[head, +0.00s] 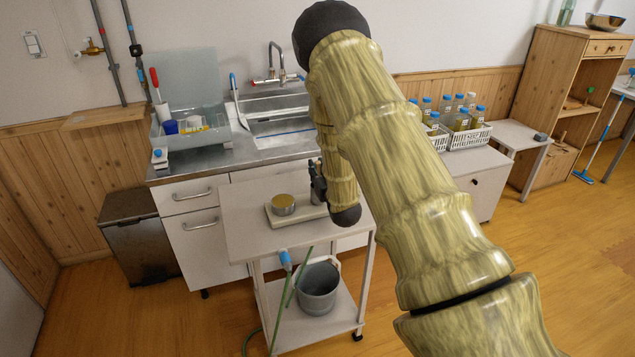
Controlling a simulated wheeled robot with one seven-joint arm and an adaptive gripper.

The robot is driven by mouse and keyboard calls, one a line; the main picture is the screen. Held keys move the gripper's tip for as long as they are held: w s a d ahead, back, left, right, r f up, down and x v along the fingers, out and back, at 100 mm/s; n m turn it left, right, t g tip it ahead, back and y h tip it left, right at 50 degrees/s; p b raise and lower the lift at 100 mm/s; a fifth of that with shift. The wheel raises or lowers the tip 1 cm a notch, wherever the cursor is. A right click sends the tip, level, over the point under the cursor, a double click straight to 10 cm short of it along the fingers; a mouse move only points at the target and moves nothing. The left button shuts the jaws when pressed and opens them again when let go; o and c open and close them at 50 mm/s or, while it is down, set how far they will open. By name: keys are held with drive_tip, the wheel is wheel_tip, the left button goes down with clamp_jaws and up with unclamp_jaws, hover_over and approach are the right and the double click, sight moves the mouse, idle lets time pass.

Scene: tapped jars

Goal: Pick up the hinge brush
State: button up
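I cannot tell for sure which thing is the hinge brush. A white and blue long-handled tool, brush-like (238,104), leans upright at the left edge of the sink. A red-handled tool (155,84) stands at the left of the dish rack. My gripper (318,183) is dark and small in view, above the white trolley top, just right of a round tin (283,204). My arm hides part of it, and its fingers are too unclear to show whether it is open or holds anything.
The trolley (243,221) stands before the counter, with a grey bucket (317,288) below and a blue-ended green hose (285,260) at its front. A dish rack (190,132) is left of the sink (280,127). Jars in white baskets (468,136) stand right.

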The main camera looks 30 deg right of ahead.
clamp_jaws()
drive_tip(key=shift+r, duration=0.1)
drive_tip(key=shift+r+b, duration=1.05)
drive_tip(key=shift+r, duration=3.85)
